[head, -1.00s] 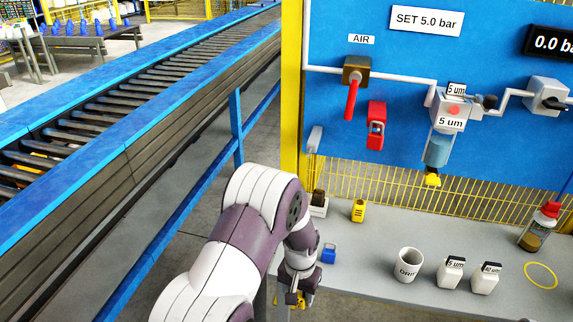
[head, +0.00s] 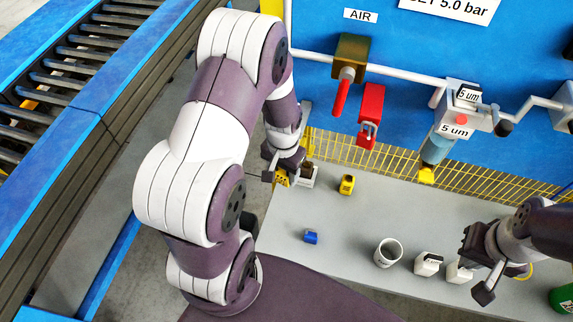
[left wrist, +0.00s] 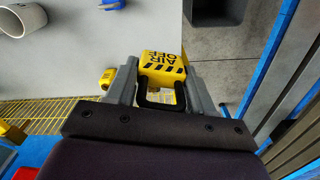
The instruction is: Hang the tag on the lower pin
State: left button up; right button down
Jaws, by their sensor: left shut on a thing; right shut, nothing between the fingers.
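The tag is a yellow block marked AIR OFF with a black loop; it shows in the left wrist view (left wrist: 163,66). My left gripper (left wrist: 160,95) is shut on the tag by its loop. In the head view my left gripper (head: 279,166) is over the bench's left end, with a small part of the yellow tag (head: 281,178) showing below it. I cannot make out the lower pin in either view; my left arm covers part of the panel's left edge. My right gripper (head: 482,268) is shut and empty, over the bench's right part beside the white bottles.
The blue panel (head: 320,75) carries a red-handled valve (head: 345,80) and a red lock (head: 371,117). A conveyor (head: 95,110) runs at left.

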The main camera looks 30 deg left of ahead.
pick_arm(q)
jog(key=w+a+f+b, duration=0.1)
jog(key=w+a+b, duration=0.1)
jog(key=w, duration=0.8)
jog(key=shift+w+f+b, duration=0.2)
jog(key=shift+f+b, duration=0.15)
jog(key=shift+b, duration=0.2)
dwell(0.4)
jog(key=o, duration=1.2)
